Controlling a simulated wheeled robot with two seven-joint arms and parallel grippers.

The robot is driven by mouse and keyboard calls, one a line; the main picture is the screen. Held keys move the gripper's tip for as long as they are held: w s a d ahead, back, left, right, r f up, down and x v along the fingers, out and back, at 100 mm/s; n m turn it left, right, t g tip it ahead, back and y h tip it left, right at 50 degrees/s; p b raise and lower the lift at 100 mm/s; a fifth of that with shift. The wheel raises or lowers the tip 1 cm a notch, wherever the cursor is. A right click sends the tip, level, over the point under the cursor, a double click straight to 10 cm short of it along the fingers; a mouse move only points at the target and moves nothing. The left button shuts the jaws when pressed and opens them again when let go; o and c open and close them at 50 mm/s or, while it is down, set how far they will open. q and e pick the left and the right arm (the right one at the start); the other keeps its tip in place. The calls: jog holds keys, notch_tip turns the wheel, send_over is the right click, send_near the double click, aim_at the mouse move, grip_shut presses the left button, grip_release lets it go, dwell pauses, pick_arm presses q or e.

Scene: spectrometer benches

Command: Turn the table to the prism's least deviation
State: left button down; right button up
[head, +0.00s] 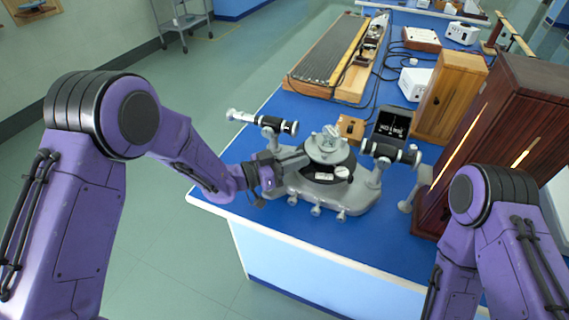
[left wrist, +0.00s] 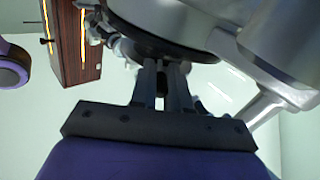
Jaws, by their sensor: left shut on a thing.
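The spectrometer (head: 345,198) stands on the blue bench top, with its round table (head: 327,156) in the middle. A small clear prism (head: 331,131) sits on the table. One tube (head: 262,121) points to the left and another tube (head: 390,152) to the right. My left gripper (head: 303,158) reaches the table's left edge. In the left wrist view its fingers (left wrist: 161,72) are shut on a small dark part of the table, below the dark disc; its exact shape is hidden. My right arm shows at the lower right, but its gripper is out of view.
A small dark screen (head: 393,122) with white marks stands behind the spectrometer. A dark red cabinet (head: 490,130) with a glowing slit and a light wooden cabinet (head: 449,98) crowd the right. A long wooden apparatus (head: 333,57) lies behind. Bench space is clear at the front edge.

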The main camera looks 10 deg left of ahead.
pick_arm(q)
jog(key=c, duration=1.1)
grip_release()
jog(key=shift+s+a, duration=0.1)
jog(key=shift+a, duration=0.2)
jog(key=b+v, duration=0.2)
jog(key=v, duration=0.8)
jog(key=shift+b, duration=0.35)
jog(key=shift+s, duration=0.1)
